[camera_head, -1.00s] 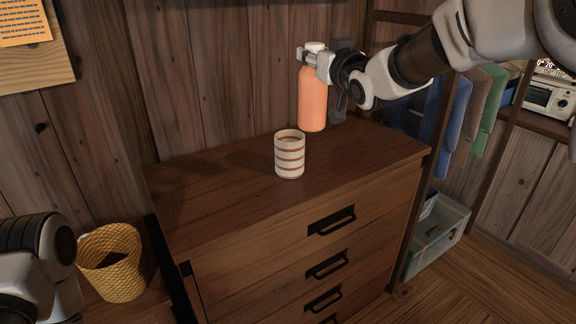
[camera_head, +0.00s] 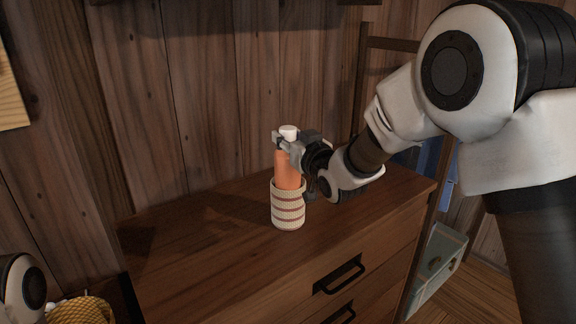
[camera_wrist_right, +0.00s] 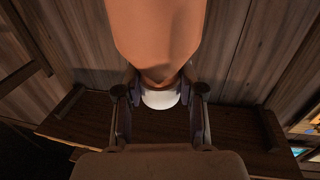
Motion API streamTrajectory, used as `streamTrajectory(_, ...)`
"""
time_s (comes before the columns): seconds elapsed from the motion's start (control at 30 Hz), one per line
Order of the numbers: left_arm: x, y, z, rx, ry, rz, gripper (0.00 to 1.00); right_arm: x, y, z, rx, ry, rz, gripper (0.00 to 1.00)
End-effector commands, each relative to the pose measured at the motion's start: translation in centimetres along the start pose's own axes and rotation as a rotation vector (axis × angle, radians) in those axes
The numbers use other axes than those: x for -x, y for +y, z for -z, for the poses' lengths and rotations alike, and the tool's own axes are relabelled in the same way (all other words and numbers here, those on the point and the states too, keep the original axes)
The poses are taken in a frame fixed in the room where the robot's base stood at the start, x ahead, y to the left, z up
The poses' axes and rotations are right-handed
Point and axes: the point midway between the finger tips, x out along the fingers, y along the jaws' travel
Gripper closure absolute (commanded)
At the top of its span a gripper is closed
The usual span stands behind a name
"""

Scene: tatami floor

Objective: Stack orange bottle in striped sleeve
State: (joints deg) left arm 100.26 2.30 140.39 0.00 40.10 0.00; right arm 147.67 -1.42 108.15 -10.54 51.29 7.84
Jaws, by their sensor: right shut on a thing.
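The orange bottle (camera_head: 287,172) with its white cap (camera_head: 289,132) stands upright, its lower part inside the striped sleeve (camera_head: 288,212). The sleeve is cream with reddish bands and stands on the dresser top. The sleeve wall hides the bottle's base, so I cannot tell how deep it sits. My right gripper (camera_head: 285,143) is shut on the bottle near its neck, above the sleeve's rim. In the right wrist view the bottle (camera_wrist_right: 158,38) fills the upper middle, with its cap (camera_wrist_right: 160,98) between the fingers. My left gripper is not in view.
The wooden dresser (camera_head: 195,245) has clear top surface to the left and right of the sleeve. A yellow woven basket (camera_head: 82,311) is at the lower left. A plank wall (camera_head: 215,90) rises behind. A greenish case (camera_head: 437,262) stands on the floor at the right.

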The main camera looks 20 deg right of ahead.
Motion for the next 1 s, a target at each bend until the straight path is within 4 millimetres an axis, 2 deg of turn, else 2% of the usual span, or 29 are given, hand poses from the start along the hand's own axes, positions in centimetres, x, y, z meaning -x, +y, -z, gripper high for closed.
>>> streamTrajectory(0.37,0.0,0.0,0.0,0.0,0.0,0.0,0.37,0.0,0.0,-5.6,0.0,0.002,0.0,1.0)
streamTrajectory(0.87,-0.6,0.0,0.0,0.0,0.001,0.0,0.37,0.0,0.0,-6.6,0.0,0.006,0.0,1.0)
streamTrajectory(0.9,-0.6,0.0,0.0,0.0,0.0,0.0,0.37,0.0,0.0,-6.7,0.0,0.002,0.0,0.55)
streamTrajectory(0.97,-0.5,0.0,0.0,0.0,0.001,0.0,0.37,0.0,0.0,-6.6,0.0,0.002,0.0,0.37)
streamTrajectory(1.0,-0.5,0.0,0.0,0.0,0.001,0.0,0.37,0.0,0.0,-6.6,0.0,0.002,0.0,0.37)
